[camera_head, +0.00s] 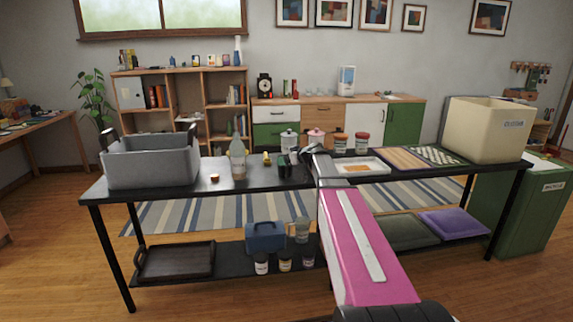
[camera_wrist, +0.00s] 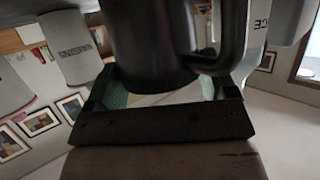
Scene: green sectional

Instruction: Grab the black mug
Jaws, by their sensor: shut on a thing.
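The black mug (camera_wrist: 150,45) fills the top middle of the wrist view, with its handle (camera_wrist: 232,40) curving to the right. My gripper (camera_wrist: 163,90) is shut on it, with greenish finger pads at either side of its lower part. In the head view my gripper (camera_head: 297,157) is small, at the end of my pink arm above the middle of the dark table (camera_head: 300,181). There the mug is hard to pick out from the dark fingers, and I cannot tell whether it touches the tabletop.
A clear bottle (camera_head: 238,160) and a grey bin (camera_head: 152,162) stand to the left. Lidded canisters (camera_head: 316,138) stand close behind my gripper. A white tray (camera_head: 362,167), a striped board (camera_head: 407,159) and a cream bin (camera_head: 487,132) are to the right.

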